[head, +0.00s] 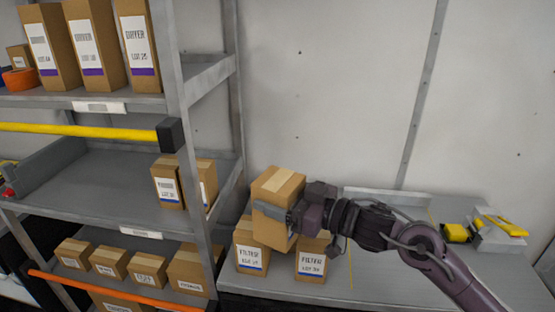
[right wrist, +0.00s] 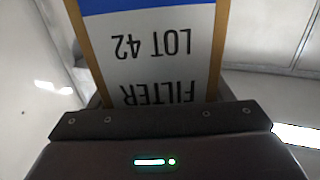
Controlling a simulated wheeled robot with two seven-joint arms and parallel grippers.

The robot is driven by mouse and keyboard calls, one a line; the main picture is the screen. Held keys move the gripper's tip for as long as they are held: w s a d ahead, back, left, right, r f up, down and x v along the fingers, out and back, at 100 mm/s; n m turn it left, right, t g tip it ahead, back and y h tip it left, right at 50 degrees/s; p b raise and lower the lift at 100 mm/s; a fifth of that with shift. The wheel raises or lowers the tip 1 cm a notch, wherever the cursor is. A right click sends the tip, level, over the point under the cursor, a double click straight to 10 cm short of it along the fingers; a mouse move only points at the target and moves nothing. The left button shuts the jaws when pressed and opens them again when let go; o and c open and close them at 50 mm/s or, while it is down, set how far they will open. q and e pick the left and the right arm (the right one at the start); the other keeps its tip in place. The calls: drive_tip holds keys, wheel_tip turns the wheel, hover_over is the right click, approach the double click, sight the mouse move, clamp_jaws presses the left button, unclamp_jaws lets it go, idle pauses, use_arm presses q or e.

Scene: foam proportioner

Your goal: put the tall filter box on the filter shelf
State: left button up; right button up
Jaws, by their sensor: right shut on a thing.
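My right gripper (head: 291,217) is shut on a cardboard filter box (head: 278,184) and holds it above the bench, in front of the rack's right side. In the right wrist view the held box (right wrist: 155,55) fills the top middle; its white label reads FILTER LOT 42 upside down, with a blue band. Two more filter boxes, a left one (head: 250,247) and a right one (head: 312,262), stand on the bench below it. The rack's middle shelf (head: 100,185) holds boxes with blue-banded labels (head: 167,183) at its right end; its tag is unreadable. My left gripper is out of view.
The upper shelf (head: 60,100) holds tall boxes with purple bands (head: 137,45). A yellow bar (head: 80,130) crosses below it. A rack post (head: 187,150) stands between the held box and the shelves. Small boxes (head: 110,262) fill the lower shelf. Yellow tools (head: 457,233) lie on the bench at right.

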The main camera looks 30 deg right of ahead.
drive_tip(key=s+a+f+m+t+h, duration=0.1)
drive_tip(key=s+a+f+m+h, duration=0.2)
drive_tip(key=s+f, duration=0.3)
drive_tip(key=s+a+f+m+t+h, duration=0.1)
drive_tip(key=s+a+f+m+h, duration=0.2)
drive_tip(key=f, duration=0.6)
drive_tip(key=s+h, duration=0.2)
drive_tip(key=h, duration=0.1)
drive_tip(key=shift+s+a+f+t+h, duration=0.15)
drive_tip(key=shift+s+t+h, duration=0.15)
drive_tip(key=shift+s+t, duration=0.1)
